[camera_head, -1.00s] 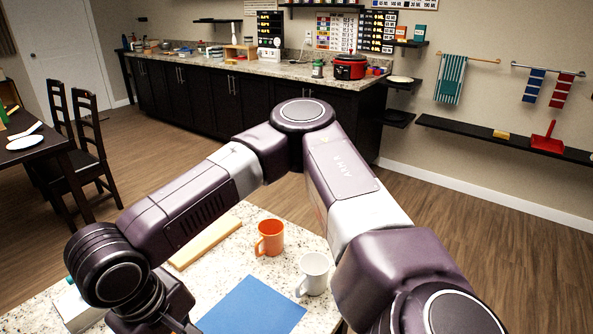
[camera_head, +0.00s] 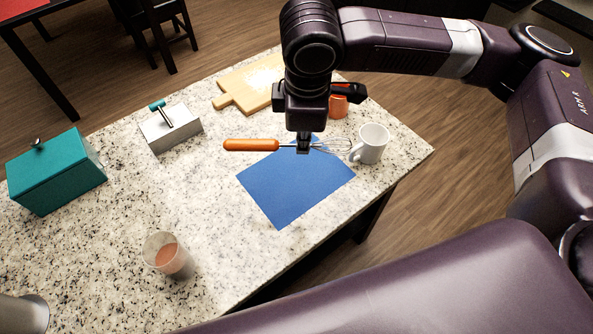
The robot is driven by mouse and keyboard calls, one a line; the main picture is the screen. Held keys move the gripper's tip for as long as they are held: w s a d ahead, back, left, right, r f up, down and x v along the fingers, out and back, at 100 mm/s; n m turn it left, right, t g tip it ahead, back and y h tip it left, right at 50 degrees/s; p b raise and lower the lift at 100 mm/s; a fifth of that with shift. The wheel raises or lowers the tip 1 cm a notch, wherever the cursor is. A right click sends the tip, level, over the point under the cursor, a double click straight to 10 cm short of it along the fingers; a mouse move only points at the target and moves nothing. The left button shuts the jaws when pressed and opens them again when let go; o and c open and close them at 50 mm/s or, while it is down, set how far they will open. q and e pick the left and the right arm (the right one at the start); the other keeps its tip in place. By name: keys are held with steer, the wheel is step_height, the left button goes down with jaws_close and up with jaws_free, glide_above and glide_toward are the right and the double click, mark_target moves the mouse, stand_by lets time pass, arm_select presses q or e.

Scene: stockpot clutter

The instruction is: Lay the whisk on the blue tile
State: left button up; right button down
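The whisk has an orange handle (camera_head: 250,145) pointing left and wire loops (camera_head: 332,146) pointing right. My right gripper (camera_head: 303,148) points down and is shut on the whisk near the middle of its length. The whisk lies level across the back edge of the blue tile (camera_head: 292,189) in the picture; I cannot tell whether it touches the tile or how high it is. The tile lies flat and bare on the speckled counter. My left gripper is not in view.
A white mug (camera_head: 371,144) stands by the tile's right corner. An orange mug (camera_head: 338,105) is partly hidden behind my gripper. A cutting board (camera_head: 252,88), a white box with a teal handle (camera_head: 171,128), a teal box (camera_head: 55,173) and a cup (camera_head: 167,255) stand around. The counter (camera_head: 130,205) left of the tile is clear.

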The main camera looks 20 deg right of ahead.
steer(key=w+n, duration=0.2)
steer(key=n, duration=0.1)
steer(key=r+n+g+y+p, duration=0.1)
steer(key=r+n+y+p, duration=0.15)
steer(key=n, duration=0.85)
glide_above(305, 173)
steer(key=f, duration=0.7)
steer(key=f+p, duration=0.1)
steer(key=f, duration=0.6)
steer(key=f+p, duration=0.1)
steer(key=f, duration=0.5)
steer(key=shift+s+d+f, duration=0.25)
steer(key=shift+d+f, duration=0.05)
steer(key=shift+f, duration=0.15)
steer(key=shift+f, duration=0.1)
steer(key=c, duration=2.6)
jaws_free()
steer(key=shift+f, duration=0.1)
steer(key=o, duration=0.4)
steer(key=shift+o, duration=0.2)
